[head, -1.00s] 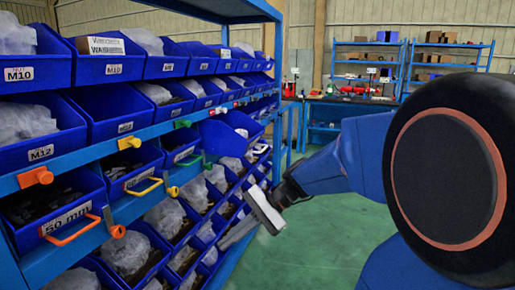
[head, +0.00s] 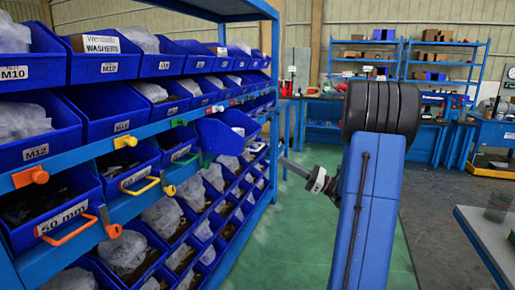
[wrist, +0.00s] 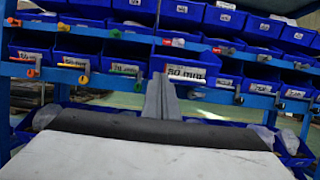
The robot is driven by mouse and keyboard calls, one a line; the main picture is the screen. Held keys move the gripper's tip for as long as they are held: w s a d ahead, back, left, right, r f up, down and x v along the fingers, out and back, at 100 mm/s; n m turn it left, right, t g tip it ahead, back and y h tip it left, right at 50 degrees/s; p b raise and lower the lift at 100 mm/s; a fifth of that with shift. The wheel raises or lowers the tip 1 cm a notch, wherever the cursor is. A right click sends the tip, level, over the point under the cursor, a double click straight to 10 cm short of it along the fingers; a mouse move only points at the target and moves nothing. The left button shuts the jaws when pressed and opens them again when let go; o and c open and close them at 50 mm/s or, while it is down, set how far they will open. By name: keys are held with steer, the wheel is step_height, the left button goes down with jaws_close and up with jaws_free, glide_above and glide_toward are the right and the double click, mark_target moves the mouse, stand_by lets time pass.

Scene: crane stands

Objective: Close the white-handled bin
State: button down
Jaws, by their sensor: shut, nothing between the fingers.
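A blue bin (head: 217,137) in the handled row of the rack juts out past its neighbours in the head view. I take it for the white-handled bin, but its handle is not clear there. In the wrist view a jutting blue bin (wrist: 186,59) stands just beyond my fingertips, with a "50 mm" label and a pale strip at its lower front. My gripper (wrist: 162,82) is shut and empty, its fingers together and pointing at the rack just left of and below that label. In the head view my gripper (head: 287,164) is right of the jutting bin, apart from it.
Other bins have an orange handle (head: 70,225), a yellow handle (head: 141,186) and a green handle (head: 187,160); the orange one hangs out. Green floor (head: 295,235) is clear beside the rack. A grey-topped table (head: 487,235) stands at right.

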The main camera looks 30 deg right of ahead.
mark_target(210, 139)
steer(key=x, duration=1.4)
steer(key=shift+d, duration=0.15)
steer(key=shift+w, duration=0.1)
steer(key=w+a, duration=0.4)
steer(key=w, duration=0.1)
steer(key=w+a, duration=0.3)
steer(key=w, duration=0.1)
steer(key=w+a, duration=0.4)
steer(key=w, duration=0.1)
steer(key=shift+w+a, duration=0.35)
steer(key=shift+w+r, duration=0.15)
steer(key=shift+a, duration=0.1)
